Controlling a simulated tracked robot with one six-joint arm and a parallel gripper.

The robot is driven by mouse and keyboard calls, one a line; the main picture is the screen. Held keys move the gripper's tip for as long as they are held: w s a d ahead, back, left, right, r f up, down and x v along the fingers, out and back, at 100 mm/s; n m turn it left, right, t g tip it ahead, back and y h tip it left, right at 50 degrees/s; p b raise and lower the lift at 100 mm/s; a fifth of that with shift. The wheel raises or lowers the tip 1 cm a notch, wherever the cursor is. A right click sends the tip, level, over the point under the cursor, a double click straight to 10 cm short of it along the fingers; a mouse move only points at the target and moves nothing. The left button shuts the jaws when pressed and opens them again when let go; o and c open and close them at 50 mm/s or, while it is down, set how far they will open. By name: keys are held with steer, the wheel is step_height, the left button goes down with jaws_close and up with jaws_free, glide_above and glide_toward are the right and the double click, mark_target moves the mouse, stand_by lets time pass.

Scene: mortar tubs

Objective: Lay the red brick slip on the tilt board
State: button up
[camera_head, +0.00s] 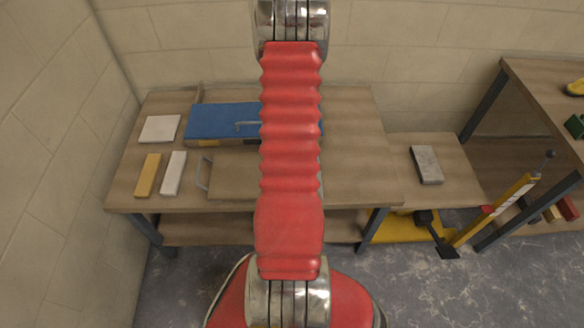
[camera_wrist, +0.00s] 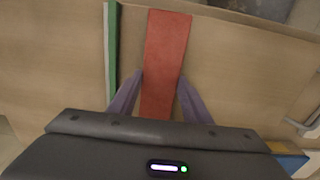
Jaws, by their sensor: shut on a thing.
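The red brick slip (camera_wrist: 165,55) is a long flat bar in the wrist view, pointing away from me. My gripper (camera_wrist: 160,88) has its two purple fingers on either side of the slip and is shut on it. Below and around the slip is a bare wooden surface (camera_wrist: 225,70); I cannot tell whether the slip touches it. In the head view my arm hides the slip and gripper. A wooden panel with a metal handle (camera_head: 230,174) lies on the bench there. I cannot tell for sure which surface is the tilt board.
A green and white strip (camera_wrist: 112,50) runs left of the slip. On the bench are a blue panel (camera_head: 215,122), a white tile (camera_head: 160,129), a yellow slip (camera_head: 148,175) and a white slip (camera_head: 174,173). A grey block (camera_head: 426,165) sits on the lower right table.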

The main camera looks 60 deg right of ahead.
steer(key=shift+f, duration=0.4)
steer(key=o, duration=1.4)
steer(key=shift+o, duration=0.2)
steer(key=shift+r, duration=0.1)
step_height(320, 180, up, 14)
steer(key=shift+f, duration=0.25)
